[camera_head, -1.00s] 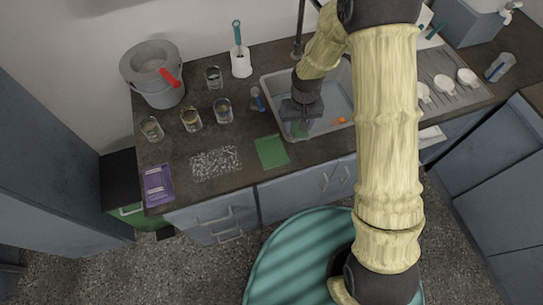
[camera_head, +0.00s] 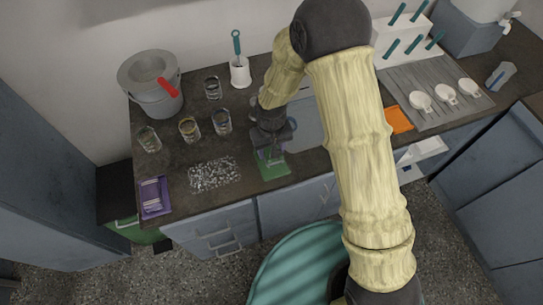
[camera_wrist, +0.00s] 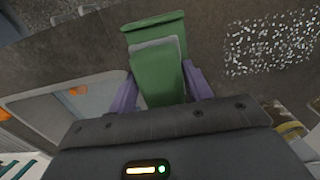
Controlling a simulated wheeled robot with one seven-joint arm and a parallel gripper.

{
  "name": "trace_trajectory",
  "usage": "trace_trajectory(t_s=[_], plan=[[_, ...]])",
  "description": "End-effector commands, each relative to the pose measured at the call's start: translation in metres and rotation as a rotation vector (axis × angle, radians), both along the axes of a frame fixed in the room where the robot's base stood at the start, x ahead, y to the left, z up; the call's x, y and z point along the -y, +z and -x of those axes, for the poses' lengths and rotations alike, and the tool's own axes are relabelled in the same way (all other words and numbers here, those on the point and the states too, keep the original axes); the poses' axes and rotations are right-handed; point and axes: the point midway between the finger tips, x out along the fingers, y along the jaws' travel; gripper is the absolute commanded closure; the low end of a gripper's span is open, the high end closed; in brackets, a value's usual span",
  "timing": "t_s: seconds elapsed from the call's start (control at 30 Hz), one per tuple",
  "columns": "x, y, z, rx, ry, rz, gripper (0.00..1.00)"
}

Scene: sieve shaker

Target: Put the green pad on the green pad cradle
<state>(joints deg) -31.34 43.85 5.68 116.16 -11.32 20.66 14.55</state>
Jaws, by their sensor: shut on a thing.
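The green pad (camera_wrist: 158,82) is between the purple fingers of my gripper (camera_wrist: 163,92), which is shut on it. The green pad cradle (camera_head: 276,172) is a flat green rectangle on the front of the counter, left of the sink. My gripper (camera_head: 272,152) is over the back part of the cradle and hides some of it. In the wrist view the cradle (camera_wrist: 154,27) shows just beyond the pad, with a grey strip between them. I cannot tell whether the pad touches the cradle.
The sink (camera_head: 312,128) lies to the right, and an orange piece (camera_wrist: 78,91) shows in it. A speckled patch (camera_head: 214,174) and a purple tray (camera_head: 154,197) lie to the left. Glass jars (camera_head: 222,122) stand behind. An orange mat (camera_head: 399,120) lies right of the sink.

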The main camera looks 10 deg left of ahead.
Motion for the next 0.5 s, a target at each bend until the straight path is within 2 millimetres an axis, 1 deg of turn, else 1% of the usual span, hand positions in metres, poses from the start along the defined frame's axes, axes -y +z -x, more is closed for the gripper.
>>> trace_trajectory(t_s=[0.1, 0.37, 0.47, 0.5], plan=[[0.0, -0.006, -0.001, 0.001, 0.0, -0.001, 0.71], [0.0, -0.007, -0.001, 0.002, 0.0, -0.001, 0.71], [0.0, -0.014, 0.0, -0.001, 0.0, 0.001, 0.71], [0.0, -0.019, 0.0, -0.002, 0.0, 0.001, 0.71]])
